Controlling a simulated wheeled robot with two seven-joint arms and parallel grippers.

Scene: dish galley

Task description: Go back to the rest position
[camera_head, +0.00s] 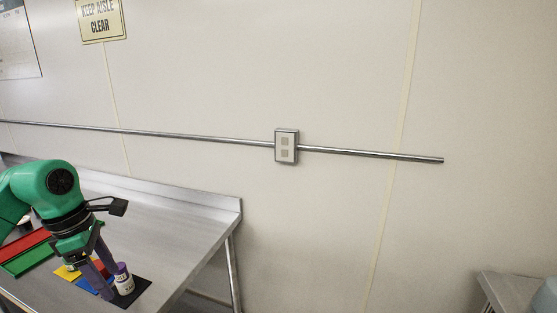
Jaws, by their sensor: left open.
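My left gripper (111,281), on a green arm, reaches down over the right end of the steel counter. It is open, with its dark purple-grey fingers pointing down. My right gripper is out of view.
The steel counter (165,225) holds red (22,246) and green (27,262) pieces at left and yellow and blue patches beside the gripper. Another steel surface (510,290) stands at the lower right. A wall rail (370,154) runs behind.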

